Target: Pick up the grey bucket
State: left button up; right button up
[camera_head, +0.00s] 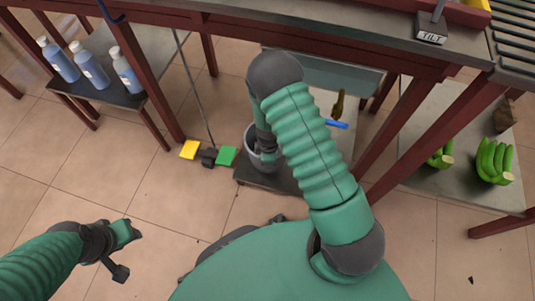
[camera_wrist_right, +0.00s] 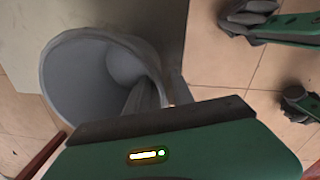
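The grey bucket (camera_head: 252,134) stands on a low dark shelf or platform under the bench in the head view, partly hidden by my right arm. In the right wrist view the bucket (camera_wrist_right: 75,80) fills the upper left, with its round mouth and pale inside showing. My right gripper reaches down at the bucket; its green body (camera_wrist_right: 160,150) shows close to the rim in the wrist view.
Yellow and green pedals (camera_head: 190,150) lie left of the bucket. Blue bottles (camera_head: 92,67) stand on a side shelf at upper left. Red bench legs (camera_head: 395,130) flank the platform. Green bananas (camera_head: 494,162) lie on the right shelf. A blue-handled item (camera_head: 336,125) lies right of my arm.

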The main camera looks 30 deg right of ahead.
jog(key=f+b, duration=0.1)
jog(key=f, duration=0.1)
jog(key=f+b, duration=0.3)
jog(key=shift+w+d+f+b, duration=0.2)
jog(key=shift+d+f+b, duration=0.1)
jog(key=shift+d+f, duration=0.1)
jog(key=shift+r, duration=0.15)
grip_shut()
dwell(0.8)
